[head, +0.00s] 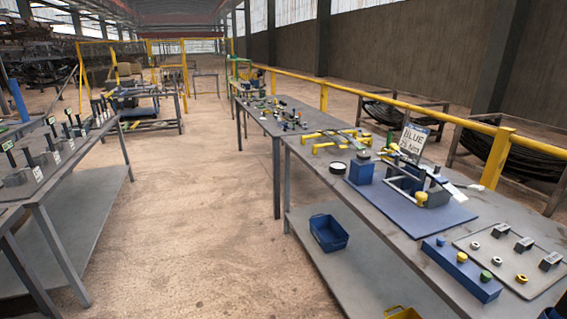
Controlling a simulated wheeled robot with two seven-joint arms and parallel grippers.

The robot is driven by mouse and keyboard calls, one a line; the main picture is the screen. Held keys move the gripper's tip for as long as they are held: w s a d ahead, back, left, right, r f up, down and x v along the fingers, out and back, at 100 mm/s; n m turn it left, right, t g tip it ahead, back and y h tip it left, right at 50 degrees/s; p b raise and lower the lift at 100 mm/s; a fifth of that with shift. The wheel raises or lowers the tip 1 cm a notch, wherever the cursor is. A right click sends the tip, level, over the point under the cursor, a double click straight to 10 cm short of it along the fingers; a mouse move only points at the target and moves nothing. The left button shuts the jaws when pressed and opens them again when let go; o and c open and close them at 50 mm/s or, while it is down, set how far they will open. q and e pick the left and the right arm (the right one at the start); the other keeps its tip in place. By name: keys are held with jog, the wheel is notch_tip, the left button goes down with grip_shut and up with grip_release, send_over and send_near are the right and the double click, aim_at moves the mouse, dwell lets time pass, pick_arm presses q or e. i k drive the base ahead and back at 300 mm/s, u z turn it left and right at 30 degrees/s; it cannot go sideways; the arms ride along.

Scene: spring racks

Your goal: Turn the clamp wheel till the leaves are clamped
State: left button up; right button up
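A clamp fixture stands on a blue base plate (440,218) on the right-hand workbench. It has a blue block (361,172) at its left and a grey frame with dark uprights (408,180) beside it. A yellow knob-like part (421,199) sits at the front of the frame. I cannot tell for sure which part is the clamp wheel. The leaves are too small to make out in the fixture. Neither of my grippers is in view.
A blue block with coloured knobs (462,268) and a grey tray (518,262) lie in front. A blue bin (328,232) is on the lower shelf. Another table (78,190) stands left, with open floor between.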

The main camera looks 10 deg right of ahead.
aim_at(363, 156)
jog(key=u, duration=0.5)
jog(key=i, duration=1.2)
jog(key=z, duration=0.4)
